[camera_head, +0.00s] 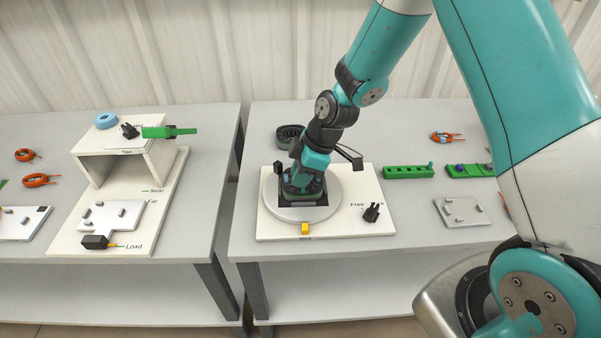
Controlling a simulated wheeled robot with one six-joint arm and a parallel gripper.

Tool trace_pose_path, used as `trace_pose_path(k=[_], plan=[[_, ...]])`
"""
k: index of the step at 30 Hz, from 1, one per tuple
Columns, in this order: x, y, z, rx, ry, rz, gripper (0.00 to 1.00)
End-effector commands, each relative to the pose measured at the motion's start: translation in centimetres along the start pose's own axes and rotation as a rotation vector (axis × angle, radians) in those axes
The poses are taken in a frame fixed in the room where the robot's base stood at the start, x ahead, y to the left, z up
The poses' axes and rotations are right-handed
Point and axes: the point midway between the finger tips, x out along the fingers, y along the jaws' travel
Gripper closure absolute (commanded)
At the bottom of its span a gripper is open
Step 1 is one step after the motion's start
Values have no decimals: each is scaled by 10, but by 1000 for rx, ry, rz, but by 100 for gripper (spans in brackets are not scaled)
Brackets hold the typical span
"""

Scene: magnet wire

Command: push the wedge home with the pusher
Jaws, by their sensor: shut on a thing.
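My gripper (301,176) points down over the grey round plate (328,206) on the white board of the right table. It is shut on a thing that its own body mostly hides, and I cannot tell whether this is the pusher. A dark frame lies under it at the plate's middle. I cannot make out the wedge, or whether anything touches it. Dark upright parts (349,156) stand beside the gripper.
A yellow block (305,229) sits at the plate's front edge, a black clip (371,212) to its right. Green holders (408,172) and a grey tray (463,211) lie further right. A dark round part (290,137) lies behind. A gap separates the left table.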

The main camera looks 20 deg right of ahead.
Motion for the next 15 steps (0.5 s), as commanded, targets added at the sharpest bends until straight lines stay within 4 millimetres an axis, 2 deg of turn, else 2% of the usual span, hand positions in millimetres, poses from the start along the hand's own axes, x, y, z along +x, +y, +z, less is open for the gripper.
trace_pose_path(k=[15], plan=[[6, 0, 3, 0, 0, 0, 98]])
